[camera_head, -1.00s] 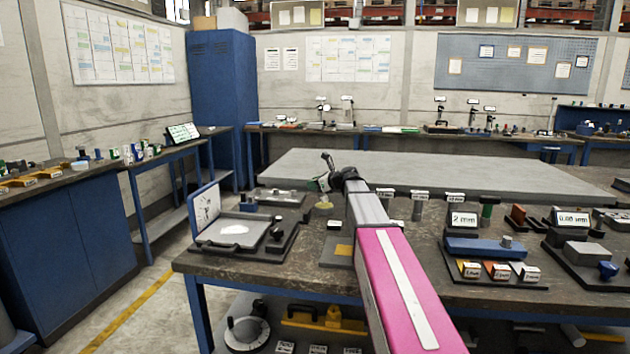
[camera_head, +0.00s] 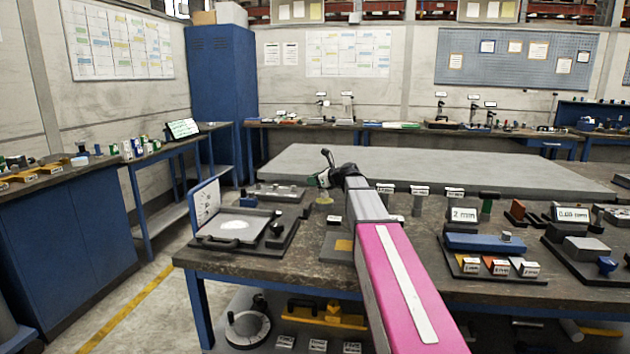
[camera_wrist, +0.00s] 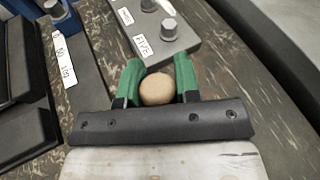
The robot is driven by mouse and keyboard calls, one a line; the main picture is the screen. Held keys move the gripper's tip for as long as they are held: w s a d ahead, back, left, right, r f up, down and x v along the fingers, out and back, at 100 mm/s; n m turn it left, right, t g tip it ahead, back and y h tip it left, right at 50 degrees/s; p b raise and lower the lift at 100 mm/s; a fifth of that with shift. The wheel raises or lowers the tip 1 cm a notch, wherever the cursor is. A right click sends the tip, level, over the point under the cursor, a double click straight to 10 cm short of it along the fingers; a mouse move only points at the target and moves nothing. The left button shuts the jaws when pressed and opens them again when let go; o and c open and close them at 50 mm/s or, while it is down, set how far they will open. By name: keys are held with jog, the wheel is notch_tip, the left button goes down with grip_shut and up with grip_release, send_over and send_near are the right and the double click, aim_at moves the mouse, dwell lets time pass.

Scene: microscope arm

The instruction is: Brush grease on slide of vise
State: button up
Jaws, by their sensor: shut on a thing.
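My gripper (camera_head: 322,180) is over the worktable's left half, beyond the grease tray and to its right. In the wrist view its two green fingers (camera_wrist: 158,85) are closed around a round tan wooden end, which seems to be the brush handle (camera_wrist: 157,88). Pale yellowish bristles (camera_head: 323,197) show below the gripper in the head view. An open grey tray (camera_head: 212,236) holds a white patch of grease (camera_head: 239,225). A low grey block on a dark base (camera_head: 275,193) lies left of the gripper; I cannot tell whether it is the vise.
A grey block with knobs (camera_wrist: 165,40) lies ahead in the wrist view. A large grey plate (camera_head: 440,168) lies behind the gripper. A blue block (camera_head: 485,243), labelled signs and small parts crowd the table's right side.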

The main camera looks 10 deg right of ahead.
jog(key=shift+f, duration=0.6)
dwell(1.4)
jog(key=shift+r, duration=0.15)
jog(key=shift+r, duration=3.4)
jog(key=shift+s, duration=0.1)
